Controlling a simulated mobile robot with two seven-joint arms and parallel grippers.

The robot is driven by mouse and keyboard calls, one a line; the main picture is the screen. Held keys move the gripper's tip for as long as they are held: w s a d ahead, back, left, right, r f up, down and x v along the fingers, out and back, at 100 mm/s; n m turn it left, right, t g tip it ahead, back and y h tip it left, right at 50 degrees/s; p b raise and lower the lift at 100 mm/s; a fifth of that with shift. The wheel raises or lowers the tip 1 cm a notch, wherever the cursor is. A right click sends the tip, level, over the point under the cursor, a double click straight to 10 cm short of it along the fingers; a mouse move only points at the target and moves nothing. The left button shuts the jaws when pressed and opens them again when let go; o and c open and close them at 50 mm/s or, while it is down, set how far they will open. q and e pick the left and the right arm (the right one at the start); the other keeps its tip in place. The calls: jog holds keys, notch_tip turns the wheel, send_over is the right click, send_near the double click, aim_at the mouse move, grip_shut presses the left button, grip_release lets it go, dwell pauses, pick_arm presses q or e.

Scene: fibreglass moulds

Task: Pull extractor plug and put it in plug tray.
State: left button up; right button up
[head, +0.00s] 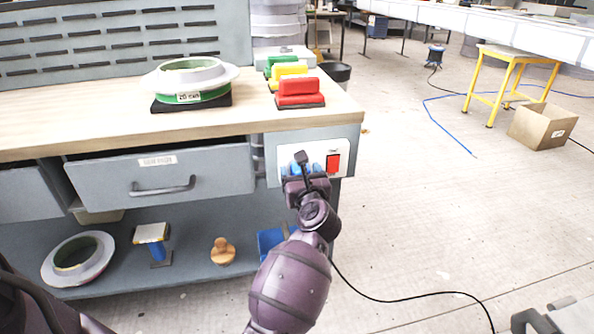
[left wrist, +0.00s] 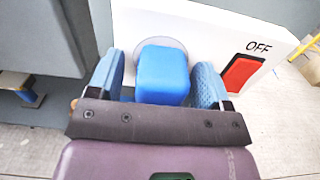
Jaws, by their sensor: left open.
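The blue extractor plug (left wrist: 163,75) sits in a round socket on the white switch panel (head: 341,148) at the bench's right end. My left gripper (head: 305,170) is at the panel, left of the red OFF switch (head: 333,163). In the left wrist view, the blue fingers of my left gripper (left wrist: 160,85) stand on either side of the plug. They are open, with narrow gaps to it. In the head view the gripper mostly hides the plug. I cannot pick out the plug tray for certain. My right gripper is not seen.
Green, yellow and red handled blocks (head: 300,94) and a ring mould (head: 190,82) stand on the bench. A blue bin (head: 270,240) is on the lower shelf.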

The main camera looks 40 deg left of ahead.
pick_arm(q)
jog(key=shift+d, duration=0.1)
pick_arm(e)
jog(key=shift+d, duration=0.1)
pick_arm(q)
jog(key=shift+p, duration=0.3)
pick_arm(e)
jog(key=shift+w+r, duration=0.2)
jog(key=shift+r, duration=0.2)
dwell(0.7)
